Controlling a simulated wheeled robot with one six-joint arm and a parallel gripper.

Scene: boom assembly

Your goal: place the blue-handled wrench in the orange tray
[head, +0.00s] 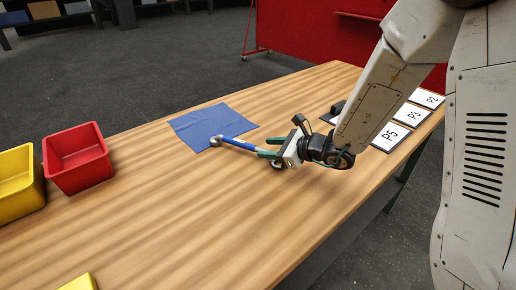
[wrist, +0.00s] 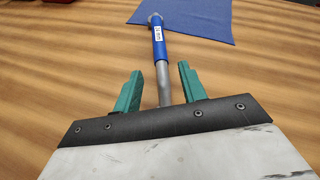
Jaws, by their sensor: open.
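The blue-handled wrench (head: 238,144) lies on the wooden table, its far end over the blue cloth. In the wrist view the wrench (wrist: 159,46) points away from me, with a white label on its blue handle and a bare grey shaft nearer me. My gripper (head: 267,148) is open at the near end of the wrench. In the wrist view its green fingers (wrist: 160,78) stand on either side of the grey shaft, with gaps showing. The wrench's near end is hidden behind my gripper. No orange tray shows in either view.
A blue cloth (head: 195,122) lies flat on the table (head: 190,230). A red bin (head: 78,158) and a yellow bin (head: 18,180) stand at the left. White cards, one marked P5 (head: 390,136), lie along the right edge. The table's front middle is clear.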

